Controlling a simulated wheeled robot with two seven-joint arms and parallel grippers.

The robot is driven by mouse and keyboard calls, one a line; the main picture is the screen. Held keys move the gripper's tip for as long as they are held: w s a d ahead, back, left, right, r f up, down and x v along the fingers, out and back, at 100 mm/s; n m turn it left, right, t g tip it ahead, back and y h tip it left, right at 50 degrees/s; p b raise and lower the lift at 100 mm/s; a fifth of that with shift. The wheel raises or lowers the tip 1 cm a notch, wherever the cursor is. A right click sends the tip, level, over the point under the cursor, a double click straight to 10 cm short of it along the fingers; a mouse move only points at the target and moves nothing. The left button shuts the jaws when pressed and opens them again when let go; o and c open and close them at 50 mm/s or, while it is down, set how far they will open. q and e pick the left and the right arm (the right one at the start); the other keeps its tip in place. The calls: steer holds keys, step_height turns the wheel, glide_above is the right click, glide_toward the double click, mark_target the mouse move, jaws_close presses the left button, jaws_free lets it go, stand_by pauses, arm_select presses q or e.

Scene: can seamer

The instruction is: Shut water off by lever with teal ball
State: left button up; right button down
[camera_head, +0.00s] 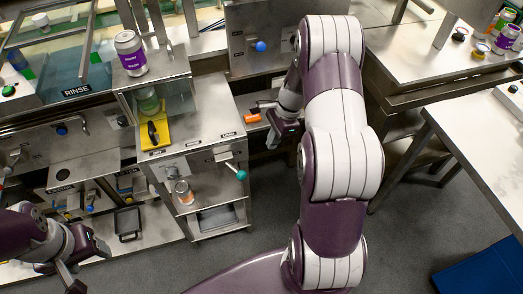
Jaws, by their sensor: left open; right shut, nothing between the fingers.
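The lever with the teal ball (241,174) sticks out from the front of the steel machine (205,125), and the ball hangs low at the lever's right end. My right gripper (252,113) is shut and empty, above and slightly right of the ball, with a clear gap between them. An orange piece (252,118) shows at its fingertips; I cannot tell what it belongs to. My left gripper (92,270) is open and empty at the lower left, far from the lever.
A can (184,192) stands on a ledge below the lever. A larger purple-labelled can (130,53) stands on the steel top behind. A black handle on a yellow plate (156,136) and a blue ball (261,46) are nearby. Open floor lies right of the machine.

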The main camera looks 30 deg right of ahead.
mark_target(234, 169)
steer(key=a+f+p, duration=0.1)
steer(key=a+f, duration=0.5)
steer(key=f, duration=0.3)
steer(key=shift+w+a, duration=0.25)
steer(key=shift+w, duration=0.2)
steer(key=shift+a, duration=0.15)
